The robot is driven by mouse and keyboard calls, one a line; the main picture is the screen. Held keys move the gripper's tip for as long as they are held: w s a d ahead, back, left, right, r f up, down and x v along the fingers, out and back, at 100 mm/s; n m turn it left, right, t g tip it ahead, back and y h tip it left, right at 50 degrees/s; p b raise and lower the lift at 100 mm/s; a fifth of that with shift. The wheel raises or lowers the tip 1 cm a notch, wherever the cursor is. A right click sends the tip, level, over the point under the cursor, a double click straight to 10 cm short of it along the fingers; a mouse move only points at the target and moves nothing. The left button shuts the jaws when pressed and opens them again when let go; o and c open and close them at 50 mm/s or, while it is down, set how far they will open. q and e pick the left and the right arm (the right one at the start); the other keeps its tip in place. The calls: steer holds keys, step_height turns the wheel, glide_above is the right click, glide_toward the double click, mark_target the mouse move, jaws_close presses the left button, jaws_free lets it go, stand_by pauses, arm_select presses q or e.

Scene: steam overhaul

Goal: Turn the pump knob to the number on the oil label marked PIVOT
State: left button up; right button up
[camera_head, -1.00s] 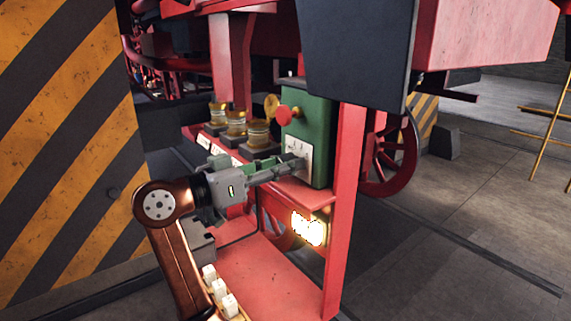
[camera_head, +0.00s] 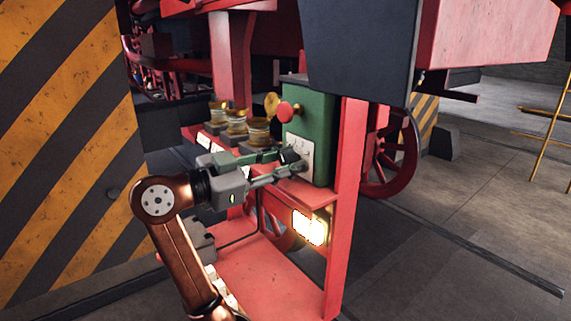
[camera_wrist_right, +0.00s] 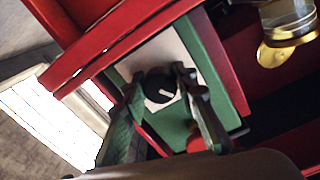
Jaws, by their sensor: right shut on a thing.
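The pump is a green box (camera_head: 318,125) with a red button (camera_head: 284,109) and a white dial plate (camera_head: 306,157) on the red shelf. My right gripper (camera_head: 290,163) is at this plate, its two fingers on either side of the black pump knob (camera_wrist_right: 159,86), shut on it. The knob's white pointer mark shows in the right wrist view. The fingers cover part of the plate, and I cannot read its numbers. Brass oil cups (camera_head: 258,133) stand left of the pump. White labels (camera_head: 203,141) are below them, partly hidden and too small to read. My left gripper is not in view.
A red upright post (camera_head: 348,200) stands just right of the pump. A lit lamp (camera_head: 310,228) is under the shelf. A striped yellow and black wall (camera_head: 60,150) closes off the left. The floor at the right is open.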

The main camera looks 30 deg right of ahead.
steer(key=m+b, duration=0.1)
steer(key=m, duration=0.3)
steer(key=shift+m, duration=0.3)
steer(key=m+b, duration=0.1)
steer(key=m, duration=0.3)
steer(key=m+b, duration=0.2)
steer(key=m, duration=0.3)
steer(key=shift+m+t, duration=0.3)
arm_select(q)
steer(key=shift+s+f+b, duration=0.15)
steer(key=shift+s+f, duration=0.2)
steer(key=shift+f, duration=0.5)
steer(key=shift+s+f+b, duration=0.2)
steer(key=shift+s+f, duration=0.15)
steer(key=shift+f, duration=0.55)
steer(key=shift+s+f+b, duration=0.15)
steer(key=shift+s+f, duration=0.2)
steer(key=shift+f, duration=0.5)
arm_select(e)
steer(key=shift+m, duration=1.9)
steer(key=o, duration=1.2)
steer(key=shift+r, duration=0.1)
steer(key=shift+c, duration=0.2)
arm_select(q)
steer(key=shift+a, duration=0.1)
arm_select(e)
steer(key=shift+a, duration=0.15)
